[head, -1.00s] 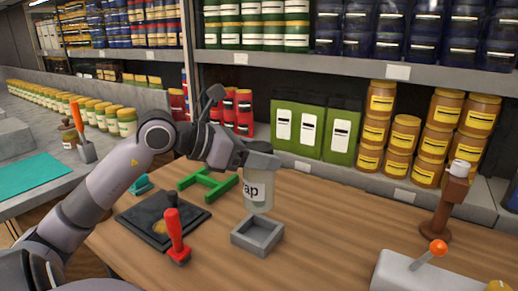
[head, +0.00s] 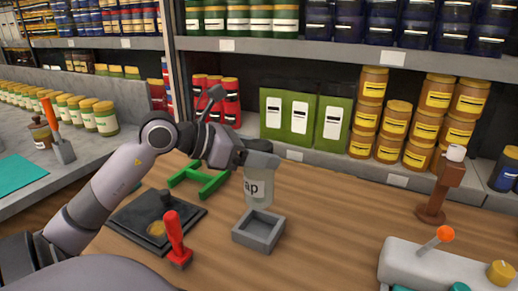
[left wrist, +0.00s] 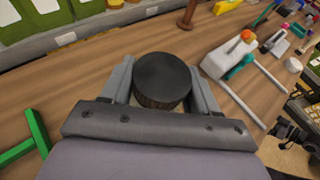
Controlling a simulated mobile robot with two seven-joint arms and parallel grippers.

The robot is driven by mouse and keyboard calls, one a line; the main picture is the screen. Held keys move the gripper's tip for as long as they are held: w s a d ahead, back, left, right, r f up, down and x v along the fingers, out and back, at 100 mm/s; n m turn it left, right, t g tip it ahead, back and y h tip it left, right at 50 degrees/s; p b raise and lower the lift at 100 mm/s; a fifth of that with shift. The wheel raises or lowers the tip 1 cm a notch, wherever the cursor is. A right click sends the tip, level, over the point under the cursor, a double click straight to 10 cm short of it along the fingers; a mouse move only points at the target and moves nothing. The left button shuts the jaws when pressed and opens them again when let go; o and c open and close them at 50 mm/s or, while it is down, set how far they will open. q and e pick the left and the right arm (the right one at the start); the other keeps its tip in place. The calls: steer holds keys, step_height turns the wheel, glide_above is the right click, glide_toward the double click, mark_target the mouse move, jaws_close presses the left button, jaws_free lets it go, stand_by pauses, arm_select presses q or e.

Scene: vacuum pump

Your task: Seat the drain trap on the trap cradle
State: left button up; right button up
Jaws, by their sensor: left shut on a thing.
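The drain trap (head: 259,188) is a pale, clear jar with a dark lid and a label ending in "ap". My left gripper (head: 258,158) is shut on it near the lid and holds it upright. In the left wrist view the round dark lid (left wrist: 162,80) sits between the two fingers (left wrist: 160,85). The trap cradle (head: 258,232) is a grey, open square box on the wooden table. The trap is above its back edge; whether it touches the cradle I cannot tell. My right gripper is not in view.
A green H-shaped stand (head: 198,182) and a black plate (head: 155,222) with a red-handled tool (head: 175,238) lie left of the cradle. A brown post (head: 440,187) and a grey lever unit (head: 440,268) stand to the right. Shelves line the back.

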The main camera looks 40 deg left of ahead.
mark_target(260, 178)
arm_select(q)
steer(key=shift+f, duration=0.1)
steer(key=shift+f+b, duration=1.7)
steer(key=shift+f, duration=0.7)
steer(key=shift+f+b, duration=0.4)
steer(key=shift+b, duration=0.1)
steer(key=shift+f+b, duration=0.15)
steer(key=shift+b, duration=0.35)
steer(key=shift+f+b, duration=1.75)
steer(key=shift+b, duration=0.35)
stand_by(0.4)
steer(key=o, duration=1.6)
